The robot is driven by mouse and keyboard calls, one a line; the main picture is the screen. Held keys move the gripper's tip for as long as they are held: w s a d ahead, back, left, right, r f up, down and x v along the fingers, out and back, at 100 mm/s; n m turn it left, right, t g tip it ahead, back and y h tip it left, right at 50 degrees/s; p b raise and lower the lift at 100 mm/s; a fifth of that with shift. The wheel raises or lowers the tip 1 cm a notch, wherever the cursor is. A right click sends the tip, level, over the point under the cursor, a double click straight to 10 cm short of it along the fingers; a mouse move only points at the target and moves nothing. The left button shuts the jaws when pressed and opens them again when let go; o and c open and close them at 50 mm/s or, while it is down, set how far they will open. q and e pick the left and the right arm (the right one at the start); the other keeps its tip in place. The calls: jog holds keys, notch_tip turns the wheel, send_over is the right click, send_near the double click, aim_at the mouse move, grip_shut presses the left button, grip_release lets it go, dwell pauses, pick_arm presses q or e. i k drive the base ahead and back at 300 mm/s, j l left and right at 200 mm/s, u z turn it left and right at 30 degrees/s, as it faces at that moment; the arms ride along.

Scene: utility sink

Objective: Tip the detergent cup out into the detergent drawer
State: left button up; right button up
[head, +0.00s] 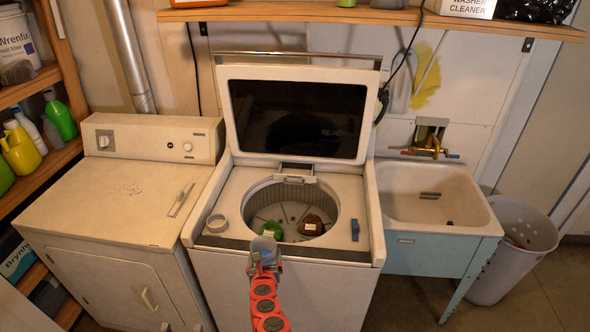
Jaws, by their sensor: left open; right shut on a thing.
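A grey-blue cup (264,246), apparently the detergent cup, is at the end of the one arm in view, above the washer's front edge. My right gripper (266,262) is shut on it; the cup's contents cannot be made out. A small pale drawer-like part (297,168) with a dark front sits at the back rim of the washer's tub opening, apparently the detergent drawer. The cup is in front of it and apart from it. My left gripper is not in view.
The washer lid (298,72) stands open. A green item (272,230) and a brown item (312,226) lie in the tub. A sink (435,195) stands right, a dryer (120,205) left.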

aim_at(285, 175)
jog(key=i, duration=1.45)
